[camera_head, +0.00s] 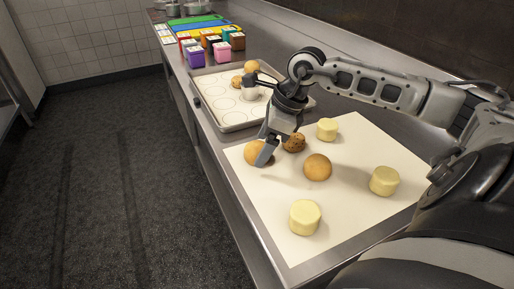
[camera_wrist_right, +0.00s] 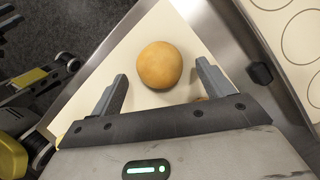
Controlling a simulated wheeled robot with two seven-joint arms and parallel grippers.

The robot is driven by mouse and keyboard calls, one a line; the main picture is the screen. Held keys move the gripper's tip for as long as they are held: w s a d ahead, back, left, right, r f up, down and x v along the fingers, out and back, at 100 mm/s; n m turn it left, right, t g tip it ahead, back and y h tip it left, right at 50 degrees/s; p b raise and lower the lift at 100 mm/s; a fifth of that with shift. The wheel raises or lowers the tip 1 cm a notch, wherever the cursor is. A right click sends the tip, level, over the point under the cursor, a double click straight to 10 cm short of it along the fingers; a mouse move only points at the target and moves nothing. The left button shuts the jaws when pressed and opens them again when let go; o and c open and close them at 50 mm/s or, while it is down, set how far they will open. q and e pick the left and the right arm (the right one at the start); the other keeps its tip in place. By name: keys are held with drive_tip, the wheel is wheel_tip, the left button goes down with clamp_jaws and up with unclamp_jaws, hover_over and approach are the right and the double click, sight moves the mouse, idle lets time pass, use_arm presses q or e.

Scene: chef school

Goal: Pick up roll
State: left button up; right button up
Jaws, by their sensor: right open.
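A round golden-brown roll (camera_head: 254,153) sits on the white mat (camera_head: 290,239), near its far left corner. My right gripper (camera_head: 268,150) is low over the mat at this roll and partly covers it in the head view. In the right wrist view the roll (camera_wrist_right: 159,65) lies just ahead of and between the two open fingers (camera_wrist_right: 160,90), with nothing held. Another plain roll (camera_head: 317,167) lies on the mat to the right. A darker, speckled roll (camera_head: 293,143) is close behind the gripper. My left gripper is not in view.
Pale yellow cylinders (camera_head: 305,217) stand on the mat. A baking tray (camera_head: 238,124) with printed circles and a few rolls lies beyond. Small coloured boxes (camera_head: 223,52) stand behind it. The counter's left edge runs close to the roll.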

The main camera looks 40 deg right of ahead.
drive_tip(key=shift+x, duration=0.85)
drive_tip(key=c, duration=1.1)
drive_tip(key=shift+r, duration=0.15)
